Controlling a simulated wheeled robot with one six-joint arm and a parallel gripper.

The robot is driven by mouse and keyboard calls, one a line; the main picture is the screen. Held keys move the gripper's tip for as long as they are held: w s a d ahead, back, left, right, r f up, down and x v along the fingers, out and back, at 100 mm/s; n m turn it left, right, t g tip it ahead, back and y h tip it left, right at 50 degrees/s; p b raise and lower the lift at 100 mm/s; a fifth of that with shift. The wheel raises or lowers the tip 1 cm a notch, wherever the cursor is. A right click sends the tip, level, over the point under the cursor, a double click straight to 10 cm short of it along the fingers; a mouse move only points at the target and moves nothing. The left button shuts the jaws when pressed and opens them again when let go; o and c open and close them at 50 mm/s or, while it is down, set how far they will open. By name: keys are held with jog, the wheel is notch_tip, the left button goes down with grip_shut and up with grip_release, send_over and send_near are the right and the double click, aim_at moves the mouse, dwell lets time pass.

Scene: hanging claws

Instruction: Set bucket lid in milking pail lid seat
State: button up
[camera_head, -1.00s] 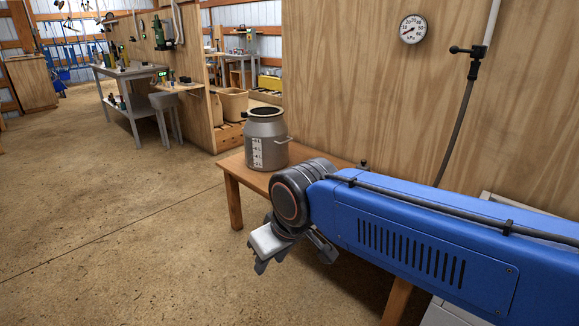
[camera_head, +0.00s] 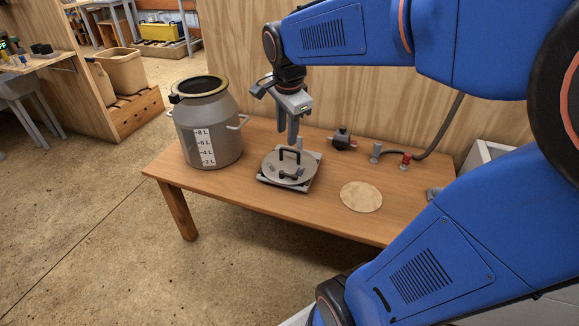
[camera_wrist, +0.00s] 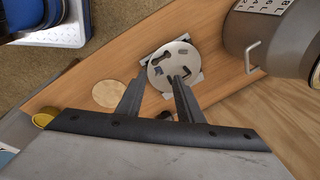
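The bucket lid (camera_head: 272,172) is a round grey metal disc with a dark upright handle and small fittings. It lies on a pale square rest (camera_head: 310,155) on the wooden table. In the wrist view the lid (camera_wrist: 159,77) is beyond my fingertips. The milking pail (camera_head: 215,135) stands upright left of the lid, its top open with a yellowish rim (camera_head: 178,97) as the seat. Part of the pail (camera_wrist: 262,38) shows at upper right in the wrist view. My gripper (camera_head: 292,140) points down above the lid near its handle; its fingers (camera_wrist: 157,80) are apart and empty.
A round tan disc (camera_head: 361,197) lies right of the lid on the table (camera_head: 235,188). A dark valve fitting (camera_head: 342,140) and a red-handled tap (camera_head: 405,161) with a hose stand along the back. A wooden wall (camera_head: 245,60) rises behind. The table between pail and lid is clear.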

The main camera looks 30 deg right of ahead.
jog(key=w+d+f+m+g, duration=0.1)
jog(key=w+d+m, duration=0.2)
jog(key=w+m, duration=0.2)
jog(key=w+d+f+m, duration=0.1)
jog(key=w+d+m, duration=0.2)
jog(key=w+m, duration=0.25)
send_near(290, 149)
jog(key=shift+h, duration=0.3)
jog(key=x, duration=0.3)
jog(key=a+x, duration=0.1)
jog(key=x, duration=0.1)
jog(key=shift+w+d+f, duration=0.2)
jog(key=shift+f, duration=0.05)
jog(key=shift+x, duration=2.6)
jog(key=shift+d, duration=0.15)
grip_shut()
jog(key=shift+r, duration=0.1)
